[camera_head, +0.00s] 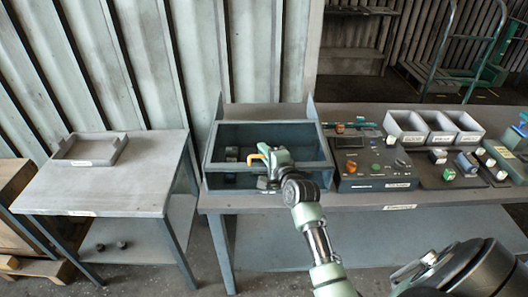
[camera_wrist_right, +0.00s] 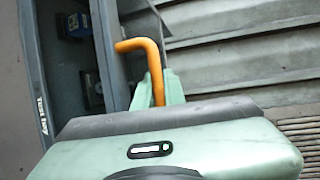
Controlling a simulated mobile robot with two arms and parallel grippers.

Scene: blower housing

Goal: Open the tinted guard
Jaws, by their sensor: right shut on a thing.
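The tinted guard (camera_head: 219,167) is a dark blue-grey frame with a see-through dark pane on the test bay box on the bench. Dark small parts show through it. In the right wrist view its frame edge (camera_wrist_right: 103,50) runs beside the orange handle (camera_wrist_right: 153,58), a bent bar. The handle also shows in the head view (camera_head: 257,158). My right gripper (camera_head: 268,160) reaches to the guard's front and is shut on the handle; its green fingers (camera_wrist_right: 158,92) partly hide the lower end. I cannot tell how far the guard stands open. My left gripper is out of view.
A control panel (camera_head: 371,163) stands right of the box, with grey bins (camera_head: 437,126) behind. Several small parts lie on the bench farther right. A separate table (camera_head: 100,192) with a shallow tray (camera_head: 72,157) stands left, across a gap.

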